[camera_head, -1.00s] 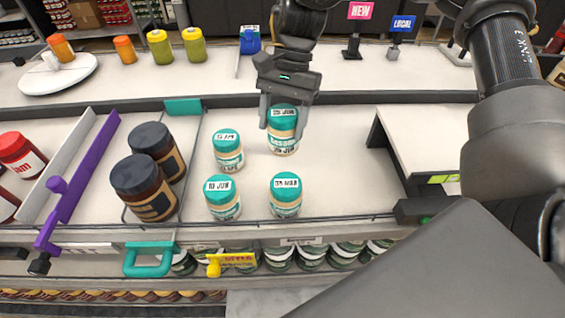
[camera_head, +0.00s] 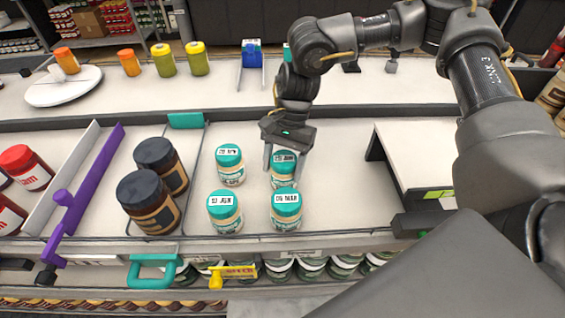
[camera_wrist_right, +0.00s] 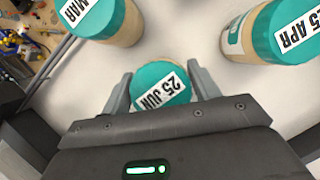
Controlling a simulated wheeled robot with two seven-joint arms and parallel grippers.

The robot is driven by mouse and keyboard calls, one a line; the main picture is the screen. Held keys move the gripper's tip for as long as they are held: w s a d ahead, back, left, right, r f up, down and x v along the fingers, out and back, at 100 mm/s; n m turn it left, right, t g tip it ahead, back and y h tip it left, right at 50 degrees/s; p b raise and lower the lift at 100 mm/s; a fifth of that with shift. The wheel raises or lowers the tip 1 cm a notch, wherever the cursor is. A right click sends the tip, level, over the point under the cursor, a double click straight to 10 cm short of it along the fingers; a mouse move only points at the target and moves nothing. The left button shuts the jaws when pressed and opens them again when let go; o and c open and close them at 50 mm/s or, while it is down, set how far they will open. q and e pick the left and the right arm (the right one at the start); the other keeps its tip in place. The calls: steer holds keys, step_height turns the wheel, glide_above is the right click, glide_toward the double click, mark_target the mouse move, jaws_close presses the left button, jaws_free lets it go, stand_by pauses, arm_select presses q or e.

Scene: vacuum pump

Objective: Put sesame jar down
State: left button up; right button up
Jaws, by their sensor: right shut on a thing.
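The sesame jar, with a teal lid and pale body (camera_head: 284,168), is between the fingers of my right gripper (camera_head: 283,158), which is shut on it. In the right wrist view its lid reads "25 JUN" (camera_wrist_right: 162,88), between the two fingers (camera_wrist_right: 163,88). The jar looks upright, close to or on the shelf; I cannot tell whether its base touches. Similar jars stand at its left (camera_head: 230,166), front left (camera_head: 224,211) and directly in front (camera_head: 286,210). My left gripper is not in view.
Two dark-lidded brown jars (camera_head: 150,203) stand left, beyond a wire divider. A purple divider (camera_head: 83,180) and red-lidded jars (camera_head: 26,167) are farther left. A raised white ledge (camera_head: 415,150) is at right. Shelf between the held jar and the ledge is clear.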

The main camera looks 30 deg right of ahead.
steer(key=o, duration=1.3)
steer(key=shift+r, duration=0.1)
steer(key=shift+d+r, duration=0.1)
steer(key=shift+r, duration=0.1)
steer(key=b+v, duration=0.2)
steer(key=v, duration=0.9)
steer(key=shift+r, duration=0.25)
